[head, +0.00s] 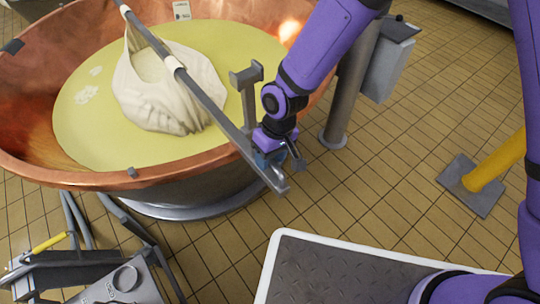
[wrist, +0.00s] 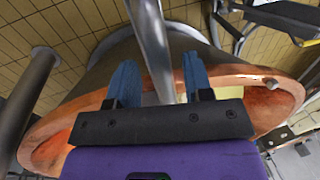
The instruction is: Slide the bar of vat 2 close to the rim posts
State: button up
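A copper vat (head: 22,150) holds pale yellow liquid, with a white cloth bundle (head: 165,90) in it. A grey bar (head: 215,112) crosses over the vat from the upper left, with the bundle hung on it; its near end sticks out past the near rim. A forked grey post (head: 247,95) stands beside the bar on the right. My gripper (head: 272,158) is at the bar's near end. In the wrist view, the blue fingers of my gripper (wrist: 160,78) are apart, with the bar (wrist: 150,40) between them and narrow gaps visible. The vat tag's number is unreadable.
A grey pillar with a box (head: 385,70) stands right of the vat. A yellow post (head: 495,165) on a floor plate is at far right. Grey metal equipment (head: 100,270) stands at lower left.

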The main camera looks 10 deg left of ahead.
jog(key=shift+r, duration=0.1)
notch_tip(320, 180, up, 10)
jog(key=w+d, duration=0.1)
jog(key=shift+w+d+r, duration=0.15)
jog(key=shift+w+r, duration=0.05)
jog(key=shift+w, duration=0.1)
dwell(0.5)
